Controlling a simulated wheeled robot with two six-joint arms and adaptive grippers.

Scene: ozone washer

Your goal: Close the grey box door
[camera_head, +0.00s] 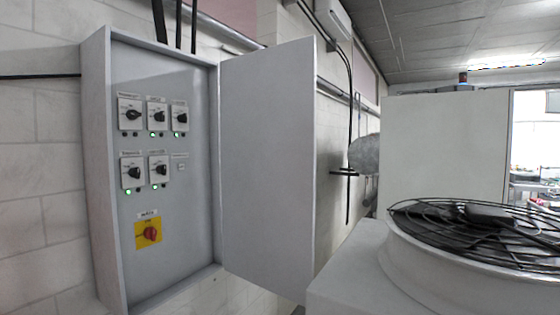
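The grey box (198,215) is mounted on the white brick wall at the left. Its inner panel shows several black rotary switches, some with lit green lamps, and a red knob on a yellow plate (148,232). The grey box door (268,165) stands open, hinged on the box's right side and swung out to the right, so the panel is uncovered. Neither of my grippers shows in the head view.
A large round fan with a black wire guard (480,232) sits on a light grey housing (350,262) at the lower right, close to the door's lower right edge. A pale upright panel (445,145) stands behind it. Black cables run above the box.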

